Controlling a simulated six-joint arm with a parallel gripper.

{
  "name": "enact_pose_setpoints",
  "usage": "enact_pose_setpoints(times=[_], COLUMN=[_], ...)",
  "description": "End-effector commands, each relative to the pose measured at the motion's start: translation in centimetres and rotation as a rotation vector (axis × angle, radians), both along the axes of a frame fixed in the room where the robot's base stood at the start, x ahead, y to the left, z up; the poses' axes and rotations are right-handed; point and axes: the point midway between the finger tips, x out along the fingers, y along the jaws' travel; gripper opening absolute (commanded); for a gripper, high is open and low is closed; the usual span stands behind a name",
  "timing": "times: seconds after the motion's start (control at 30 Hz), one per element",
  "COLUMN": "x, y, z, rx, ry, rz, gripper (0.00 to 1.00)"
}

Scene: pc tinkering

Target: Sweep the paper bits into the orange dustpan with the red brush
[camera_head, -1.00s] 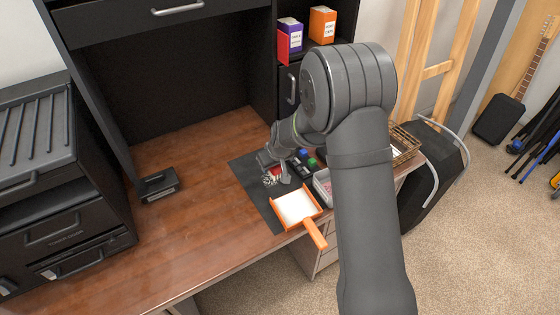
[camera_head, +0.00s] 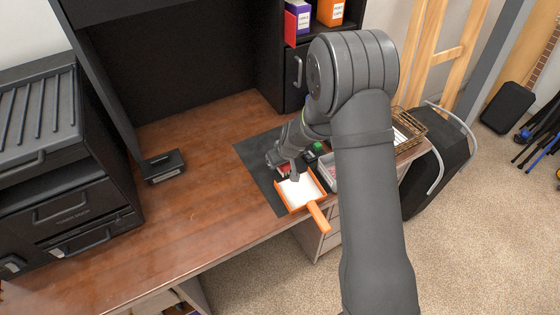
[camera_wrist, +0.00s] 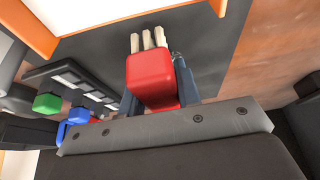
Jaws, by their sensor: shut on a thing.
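The red brush (camera_wrist: 150,78) is clamped between my gripper's jaws (camera_wrist: 158,92), with its pale bristles pointing toward the orange dustpan (camera_wrist: 35,28). In the head view, my gripper (camera_head: 287,170) is low over the dark mat, at the dustpan's far edge, and a bit of the red brush (camera_head: 283,170) shows. The dustpan (camera_head: 319,217) has a white inside and its orange handle sticks out past the desk's front edge. I cannot make out the paper bits clearly; a small pale scrap beside the bristles may be one.
The dark mat (camera_head: 258,163) lies on the wooden desk. Green (camera_wrist: 46,103) and blue (camera_wrist: 79,116) handled items lie beside the brush. A clear bin (camera_head: 329,172) and a wire basket (camera_head: 412,128) stand to the right.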

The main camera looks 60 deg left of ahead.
Motion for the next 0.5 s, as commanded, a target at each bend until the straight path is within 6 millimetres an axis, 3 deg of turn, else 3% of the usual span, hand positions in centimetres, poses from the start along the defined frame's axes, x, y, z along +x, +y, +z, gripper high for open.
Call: enact_pose_setpoints(times=[0.5], x=[0.0], y=[0.01], z=[-0.58], rx=[-0.001], ry=[0.001], rz=[-0.002], gripper=[0.0])
